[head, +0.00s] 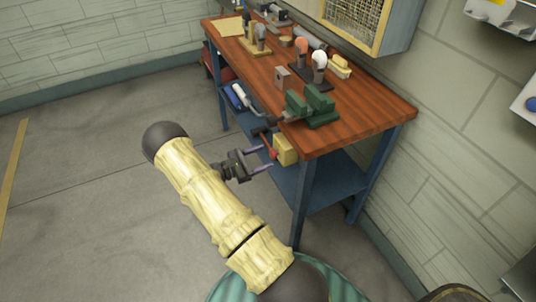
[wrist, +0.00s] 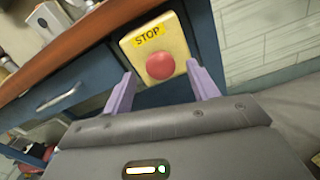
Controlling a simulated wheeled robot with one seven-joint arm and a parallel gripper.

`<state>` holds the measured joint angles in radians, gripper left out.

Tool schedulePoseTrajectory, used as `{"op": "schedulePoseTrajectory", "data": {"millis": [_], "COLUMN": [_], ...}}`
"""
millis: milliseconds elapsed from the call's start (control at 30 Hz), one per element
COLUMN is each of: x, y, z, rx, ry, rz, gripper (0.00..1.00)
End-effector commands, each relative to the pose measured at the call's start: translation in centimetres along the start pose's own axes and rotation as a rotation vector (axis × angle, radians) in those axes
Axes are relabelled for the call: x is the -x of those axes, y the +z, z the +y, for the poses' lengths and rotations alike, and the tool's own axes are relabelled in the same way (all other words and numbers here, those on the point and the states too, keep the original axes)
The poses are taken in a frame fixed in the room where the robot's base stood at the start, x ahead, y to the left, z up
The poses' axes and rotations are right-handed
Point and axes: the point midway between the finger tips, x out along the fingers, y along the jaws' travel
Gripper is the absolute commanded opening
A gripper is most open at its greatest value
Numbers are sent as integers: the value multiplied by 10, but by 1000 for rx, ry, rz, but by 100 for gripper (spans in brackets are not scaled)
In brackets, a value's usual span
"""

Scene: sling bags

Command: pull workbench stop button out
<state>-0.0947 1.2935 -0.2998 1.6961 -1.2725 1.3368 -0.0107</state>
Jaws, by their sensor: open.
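The stop button (wrist: 160,65) is a round red knob on a yellow box (wrist: 176,34) marked STOP. The box is fixed to the front of the workbench (head: 345,117), below the wooden top, near its near corner. My gripper (head: 263,159) is open in front of the box. In the wrist view its two purple fingers (wrist: 161,88) stand apart, one on each side of the red knob and slightly short of it in the picture. Contact cannot be told.
A green vise (head: 318,105) sits on the bench top above the box. Tools on stands (head: 310,65) stand farther back. A blue drawer (wrist: 62,97) with a handle is left of the box in the wrist view. The floor (head: 90,215) left of the bench is clear.

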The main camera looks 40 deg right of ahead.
Motion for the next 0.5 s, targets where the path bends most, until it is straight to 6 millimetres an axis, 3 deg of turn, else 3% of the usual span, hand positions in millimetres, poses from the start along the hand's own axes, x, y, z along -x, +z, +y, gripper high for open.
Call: {"op": "schedulePoseTrajectory", "data": {"millis": [200,500], "x": [-25,-28], "y": [0,0], "z": [0,0], "rx": [0,0], "ry": [0,0], "rz": [0,0], "gripper": [59,59]}}
